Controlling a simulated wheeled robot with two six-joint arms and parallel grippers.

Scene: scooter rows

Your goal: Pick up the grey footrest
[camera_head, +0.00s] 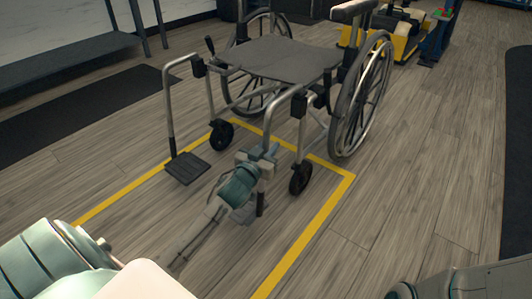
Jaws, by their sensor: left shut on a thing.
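Another footrest (187,167) with a dark plate is on the wheelchair's left side in the picture. My right gripper is not in view.
A yellow line (311,238) on the wood floor borders the wheelchair's place. A dark mat (80,113) and a grey bench (66,58) are at the left. A yellow scooter (400,35) stands behind.

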